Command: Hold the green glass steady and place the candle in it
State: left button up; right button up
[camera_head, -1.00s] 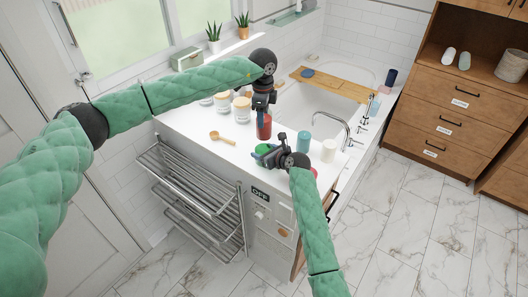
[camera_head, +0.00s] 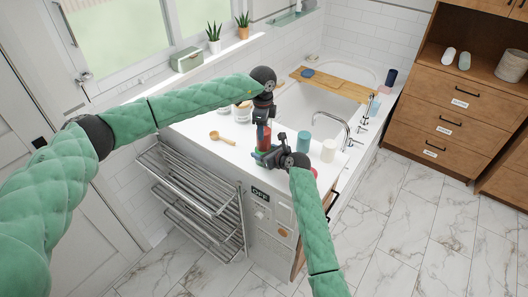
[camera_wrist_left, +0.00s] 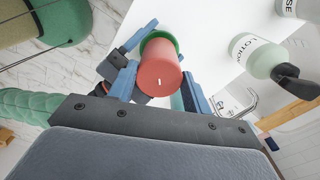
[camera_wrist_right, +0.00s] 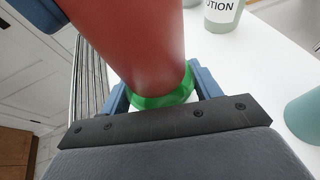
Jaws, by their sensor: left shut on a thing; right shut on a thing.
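My left gripper (camera_head: 263,124) is shut on the red candle (camera_head: 265,140), holding it upright over the counter's near edge. The candle also shows between its blue fingers in the left wrist view (camera_wrist_left: 158,72). My right gripper (camera_head: 264,158) is shut on the green glass (camera_wrist_right: 148,102), low at the counter. The glass is mostly hidden in the head view; its green rim shows behind the candle in the left wrist view (camera_wrist_left: 162,36). The candle's lower end lines up with the glass mouth, with green around it. I cannot tell how deep it sits, if inside.
A teal cylinder (camera_head: 304,142) and a white one (camera_head: 328,151) stand right of the grippers. A wooden spoon (camera_head: 220,136) lies left on the white counter. Jars (camera_head: 242,112) stand behind the left forearm. A lotion bottle (camera_wrist_left: 256,56) is near the left wrist.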

pick_arm(q)
jog(key=shift+f, duration=1)
jog(key=o, duration=1.4)
jog(key=shift+o, duration=0.2)
notch_tip(320, 180, up, 12)
pick_arm(e)
jog(key=o, duration=1.1)
